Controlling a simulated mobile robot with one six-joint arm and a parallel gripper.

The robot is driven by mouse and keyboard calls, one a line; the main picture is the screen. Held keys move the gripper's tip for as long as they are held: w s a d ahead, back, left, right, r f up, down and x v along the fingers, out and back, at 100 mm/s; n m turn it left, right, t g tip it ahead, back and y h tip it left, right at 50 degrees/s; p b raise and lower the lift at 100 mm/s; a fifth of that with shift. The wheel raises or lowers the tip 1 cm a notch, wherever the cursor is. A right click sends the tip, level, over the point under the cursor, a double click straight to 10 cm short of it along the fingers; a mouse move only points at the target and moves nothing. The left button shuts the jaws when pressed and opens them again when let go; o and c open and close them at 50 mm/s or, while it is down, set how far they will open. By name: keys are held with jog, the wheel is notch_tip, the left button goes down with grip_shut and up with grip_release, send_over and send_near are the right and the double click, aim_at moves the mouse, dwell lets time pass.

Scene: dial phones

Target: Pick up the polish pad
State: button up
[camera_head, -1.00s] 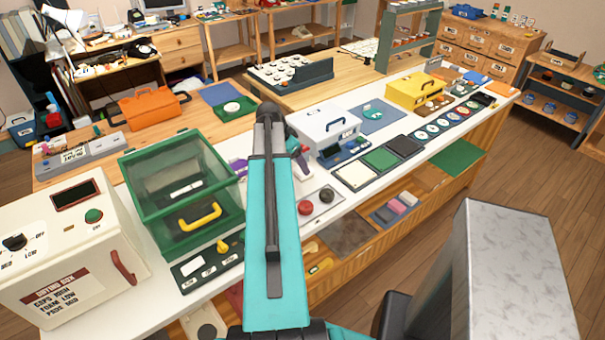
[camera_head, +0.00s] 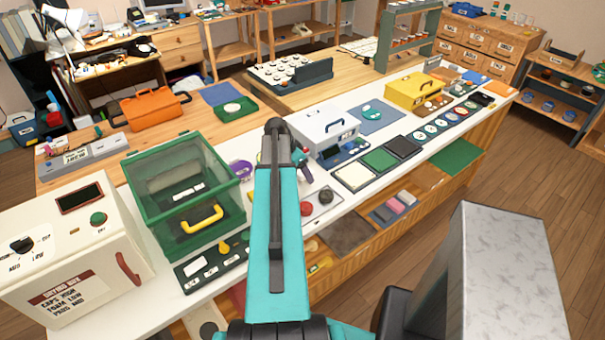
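I cannot tell for sure which item is the polish pad. Flat square pads lie in a row on the white counter: a pale one (camera_head: 353,176), a green one (camera_head: 379,159) and a black one (camera_head: 402,146). A red round piece (camera_head: 306,208) and a dark round piece (camera_head: 325,196) lie nearer, right of my arm. Small grey and pink blocks (camera_head: 393,207) sit on the shelf below. My teal arm rises through the middle and hides part of the counter. My gripper's fingers are not visible. A small dark and red shape beside the arm is too small to make out.
A green clear-sided case (camera_head: 185,185) and a cream drying box (camera_head: 75,250) stand left of my arm. A white case (camera_head: 325,127) and a yellow case (camera_head: 414,91) stand behind the pads. A purple roll (camera_head: 241,170) lies by the green case. Wooden floor (camera_head: 420,255) is open at right.

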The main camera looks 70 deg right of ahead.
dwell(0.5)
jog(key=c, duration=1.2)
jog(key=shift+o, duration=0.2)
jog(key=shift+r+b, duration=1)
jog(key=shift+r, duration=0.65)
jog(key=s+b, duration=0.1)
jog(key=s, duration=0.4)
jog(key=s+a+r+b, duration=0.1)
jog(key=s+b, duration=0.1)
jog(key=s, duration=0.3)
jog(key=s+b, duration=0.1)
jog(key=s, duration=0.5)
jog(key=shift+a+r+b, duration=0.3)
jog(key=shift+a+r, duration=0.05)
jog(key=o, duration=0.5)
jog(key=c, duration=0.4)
